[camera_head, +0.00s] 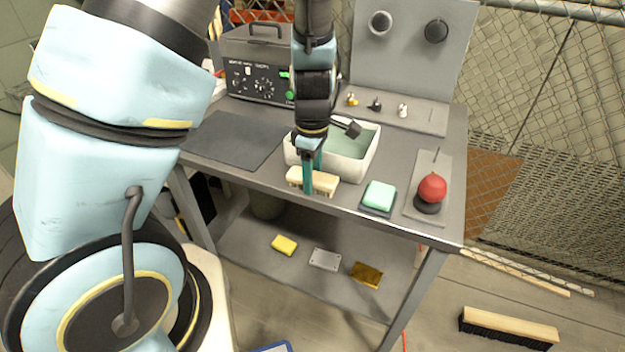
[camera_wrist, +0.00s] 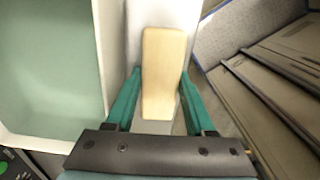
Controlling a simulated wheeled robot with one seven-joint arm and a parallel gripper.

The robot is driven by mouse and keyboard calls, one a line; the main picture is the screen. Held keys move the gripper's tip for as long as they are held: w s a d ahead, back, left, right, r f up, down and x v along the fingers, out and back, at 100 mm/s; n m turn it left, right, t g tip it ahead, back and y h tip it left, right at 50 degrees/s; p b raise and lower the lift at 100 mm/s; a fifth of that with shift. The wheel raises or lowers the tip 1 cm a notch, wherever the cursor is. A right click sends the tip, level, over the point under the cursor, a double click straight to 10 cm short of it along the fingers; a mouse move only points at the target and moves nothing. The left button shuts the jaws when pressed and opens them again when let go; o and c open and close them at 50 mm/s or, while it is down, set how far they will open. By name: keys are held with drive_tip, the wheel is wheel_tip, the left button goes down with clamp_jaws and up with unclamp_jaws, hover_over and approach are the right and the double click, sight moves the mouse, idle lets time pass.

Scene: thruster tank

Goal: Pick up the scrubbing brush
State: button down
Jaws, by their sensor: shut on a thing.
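The scrubbing brush (camera_head: 323,181) has a pale wooden back and lies at the front edge of the grey workbench, just in front of the white basin. In the wrist view its wooden back (camera_wrist: 162,75) lies lengthwise between the two green fingers. My gripper (camera_head: 308,183) reaches down over the brush and is shut on it, with one finger on each side. I cannot tell whether the brush touches the bench top. Its bristles are mostly hidden.
The white basin (camera_head: 356,170) with greenish water stands right behind the brush. A dark mat (camera_head: 232,139) lies left. A broom head (camera_head: 509,327) is on the floor.

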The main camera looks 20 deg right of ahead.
wheel_tip(320, 180, up, 10)
drive_tip(key=c, duration=0.8)
unclamp_jaws()
drive_tip(key=c, duration=0.6)
drive_tip(key=shift+c, duration=0.2)
